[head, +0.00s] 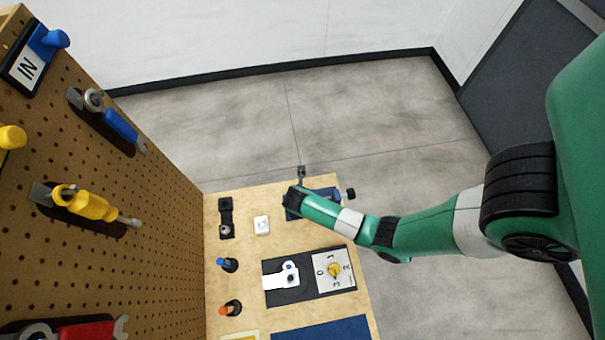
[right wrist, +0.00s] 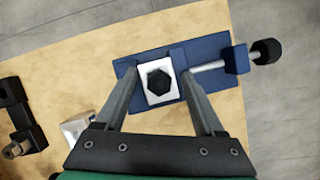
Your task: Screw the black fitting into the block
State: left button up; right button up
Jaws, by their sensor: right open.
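The black fitting (right wrist: 158,81) is a dark hexagonal piece, seen from above in the right wrist view. It sits at the middle of a white block (right wrist: 172,95) held in a blue vise (right wrist: 205,47). How deep it sits in the block cannot be told. My right gripper (right wrist: 160,79) is open, with one finger on each side of the block and fitting. The fitting shows free of the fingers. In the head view my right arm covers the block and much of the vise (head: 325,194). My left gripper is not in view.
The vise's black knob (right wrist: 265,51) sticks out to the right. A black holder (right wrist: 17,110) and a small white part (right wrist: 78,126) are to the left. A panel with a yellow dial (head: 334,269) lies nearer on the table. A pegboard (head: 130,230) with tools stands left.

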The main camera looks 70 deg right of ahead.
grip_shut()
jog(key=m+g, duration=0.1)
jog(key=m, duration=0.3)
jog(key=shift+g, duration=0.3)
jog(key=m+g+b, duration=0.1)
jog(key=m, duration=0.1)
jog(key=shift+f+m, duration=0.1)
jog(key=shift+m, duration=0.2)
jog(key=shift+m+g+y, duration=0.3)
jog(key=shift+m, duration=0.4)
jog(key=shift+m+g+y+b, duration=0.3)
jog(key=shift+m+b, duration=0.2)
jog(key=shift+m, duration=0.6)
jog(key=shift+m+g, duration=0.3)
jog(key=shift+m, duration=0.6)
grip_release()
jog(key=shift+y, duration=0.3)
